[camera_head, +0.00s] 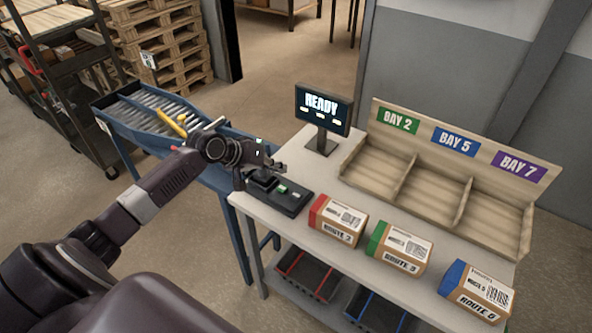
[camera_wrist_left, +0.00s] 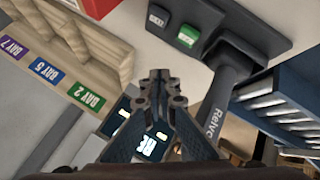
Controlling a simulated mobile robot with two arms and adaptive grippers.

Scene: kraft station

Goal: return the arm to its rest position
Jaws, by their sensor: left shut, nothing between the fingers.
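My left arm comes in from the left in the head view. Its gripper (camera_head: 276,166) is over the left end of the table, close above a black button box (camera_head: 290,198) with a green button. The gripper also shows in the left wrist view (camera_wrist_left: 160,76), with its fingers together and nothing between them. In that view the button box (camera_wrist_left: 228,28) lies beyond the fingertips, and I cannot tell whether they touch it. My right gripper is in neither view.
A screen reading READY (camera_head: 323,108) stands behind the box. Three parcels, red (camera_head: 337,220), green (camera_head: 399,247) and blue (camera_head: 476,291), sit along the table's front. A wooden bay rack (camera_head: 430,207) is at the back. A blue roller conveyor (camera_head: 150,116) stands left, under my arm.

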